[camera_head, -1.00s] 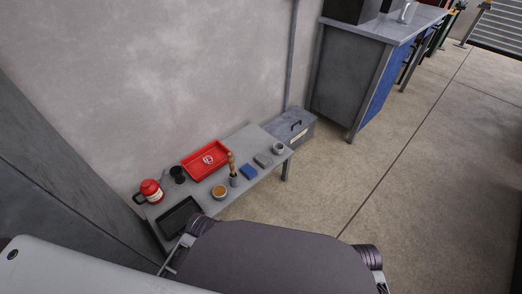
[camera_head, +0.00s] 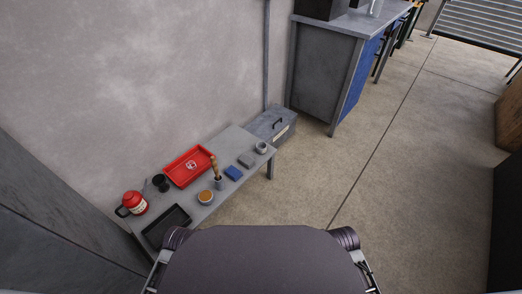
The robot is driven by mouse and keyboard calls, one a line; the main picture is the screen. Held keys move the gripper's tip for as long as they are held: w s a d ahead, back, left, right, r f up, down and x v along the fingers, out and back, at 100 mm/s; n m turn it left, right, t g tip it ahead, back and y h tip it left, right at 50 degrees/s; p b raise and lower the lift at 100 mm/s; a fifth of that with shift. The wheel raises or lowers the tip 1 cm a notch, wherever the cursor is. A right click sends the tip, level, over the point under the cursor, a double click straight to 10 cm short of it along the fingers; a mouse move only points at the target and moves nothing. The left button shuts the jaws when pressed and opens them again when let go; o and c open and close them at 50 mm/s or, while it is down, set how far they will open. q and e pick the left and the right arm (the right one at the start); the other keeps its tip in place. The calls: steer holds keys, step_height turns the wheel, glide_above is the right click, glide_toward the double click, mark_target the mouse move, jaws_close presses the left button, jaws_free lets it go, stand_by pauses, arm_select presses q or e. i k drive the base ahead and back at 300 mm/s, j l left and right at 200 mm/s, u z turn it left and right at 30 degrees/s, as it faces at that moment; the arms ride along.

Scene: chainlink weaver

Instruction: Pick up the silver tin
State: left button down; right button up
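A small silver-grey round tin (camera_head: 262,147) stands upright near the far right end of the low grey table (camera_head: 233,138). It looks open at the top, but it is too small to see inside. A second small round container (camera_head: 205,197) with an orange-brown top stands nearer to me on the same table. Nothing touches the silver tin. I cannot make out either gripper; only dark parts of my own body and thin metal parts at its sides fill the bottom of the view.
The table also holds a red tray (camera_head: 180,176), black tray (camera_head: 165,226), red flask (camera_head: 133,203), dark cup (camera_head: 160,183), brush in a holder (camera_head: 218,184), blue block (camera_head: 233,173) and grey block (camera_head: 245,161). Floor (camera_head: 400,190) is clear at right.

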mark_target(261, 147)
steer(key=i+j+z, duration=0.2)
steer(key=i, duration=0.3)
steer(key=i+j+z, duration=0.1)
steer(key=i+z, duration=0.15)
steer(key=i, duration=0.25)
steer(key=i+j+z, duration=0.2)
steer(key=i, duration=0.25)
steer(key=j, duration=0.1)
